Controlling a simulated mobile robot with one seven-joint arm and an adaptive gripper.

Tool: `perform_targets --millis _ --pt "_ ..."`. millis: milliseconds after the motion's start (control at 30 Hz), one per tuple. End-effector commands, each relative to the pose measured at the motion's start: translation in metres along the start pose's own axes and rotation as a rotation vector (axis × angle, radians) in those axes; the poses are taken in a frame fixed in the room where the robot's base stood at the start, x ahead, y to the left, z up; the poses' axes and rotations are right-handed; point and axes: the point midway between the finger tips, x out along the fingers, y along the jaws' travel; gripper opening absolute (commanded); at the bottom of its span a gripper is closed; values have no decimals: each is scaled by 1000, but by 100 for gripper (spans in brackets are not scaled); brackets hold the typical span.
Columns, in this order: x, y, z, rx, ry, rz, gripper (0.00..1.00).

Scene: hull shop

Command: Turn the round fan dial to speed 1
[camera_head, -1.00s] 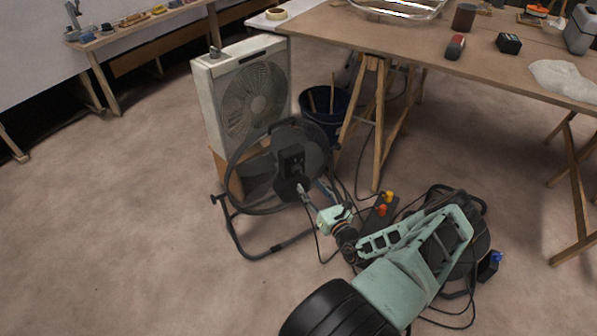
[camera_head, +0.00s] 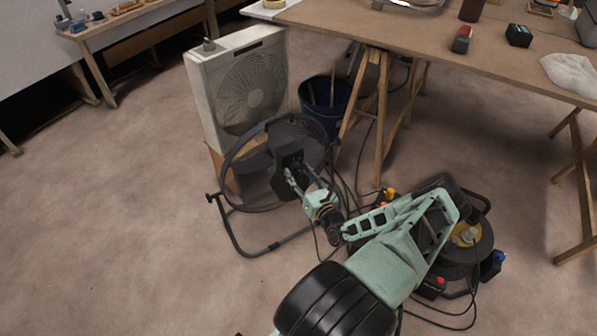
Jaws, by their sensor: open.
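A black round floor fan (camera_head: 232,168) on a tubular stand stands left of the middle, its back with a dark motor box (camera_head: 288,153) facing me. A white box fan (camera_head: 243,88) with a round grille stands behind it, with a small knob (camera_head: 208,45) on its top edge. My gripper (camera_head: 291,177) is open, its fingertips at or very near the lower part of the motor box. I cannot tell whether they touch it. No round dial can be made out on the motor box; my gripper covers part of that area.
A trestle table (camera_head: 440,45) with tools stands at the upper right, its wooden legs close behind the fan. A dark blue bucket (camera_head: 325,105) stands beside the box fan. A cable reel (camera_head: 465,245) and loose cables lie right of my arm. Floor at left is clear.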

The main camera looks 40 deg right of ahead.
Motion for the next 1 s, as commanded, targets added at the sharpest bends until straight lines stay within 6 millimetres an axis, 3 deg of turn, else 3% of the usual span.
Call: perform_targets --millis 200,600,1000 --pt "0 0 0 0 0 0 47" --pt "0 0 0 0 0 0 4" --pt "0 0 1 93 6 -1 4"
